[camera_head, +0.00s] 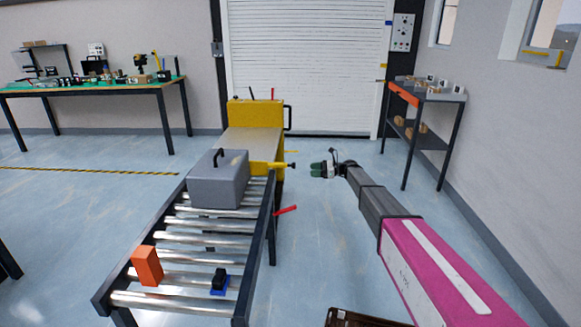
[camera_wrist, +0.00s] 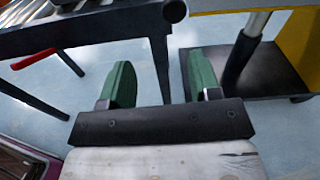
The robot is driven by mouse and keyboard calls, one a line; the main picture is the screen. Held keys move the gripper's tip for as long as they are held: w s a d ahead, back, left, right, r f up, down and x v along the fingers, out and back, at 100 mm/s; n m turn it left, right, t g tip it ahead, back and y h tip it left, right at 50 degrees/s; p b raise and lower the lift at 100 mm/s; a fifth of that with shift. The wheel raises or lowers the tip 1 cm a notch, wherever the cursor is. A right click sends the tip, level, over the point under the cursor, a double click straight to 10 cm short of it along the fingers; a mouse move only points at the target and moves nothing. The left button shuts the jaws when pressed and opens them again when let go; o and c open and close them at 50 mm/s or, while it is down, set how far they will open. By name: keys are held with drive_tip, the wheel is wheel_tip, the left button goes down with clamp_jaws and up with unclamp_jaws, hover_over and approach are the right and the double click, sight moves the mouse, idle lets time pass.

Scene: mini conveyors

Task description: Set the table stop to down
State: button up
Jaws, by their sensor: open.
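I cannot tell for sure which part is the table stop. A red lever (camera_head: 286,210) sticks out from the right side of the roller table (camera_head: 240,318), tilted up to the right. It also shows in the wrist view (camera_wrist: 34,59) at upper left. A yellow bar with a dark knob (camera_head: 270,166) juts right from beside the grey box, at the yellow lift table (camera_head: 258,110). My gripper (camera_head: 320,170) is open and empty, just right of that knob in the head view. Its green fingers (camera_wrist: 160,85) are apart in the wrist view, with a dark table leg showing between them.
A grey handled box (camera_head: 218,180), an orange block (camera_head: 147,266) and a blue-black piece (camera_head: 220,281) sit on the rollers. A shelf cart (camera_head: 428,92) stands right. Floor between is clear.

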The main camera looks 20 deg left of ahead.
sight(290, 165)
drive_tip(key=shift+m+y, duration=0.4)
drive_tip(key=x, duration=0.4)
drive_tip(key=w+x, duration=0.1)
drive_tip(key=x, duration=0.3)
drive_tip(key=r+x, duration=0.1)
drive_tip(key=x, duration=0.3)
drive_tip(key=shift+w+a+r, duration=0.1)
drive_tip(key=shift+w+a, duration=0.25)
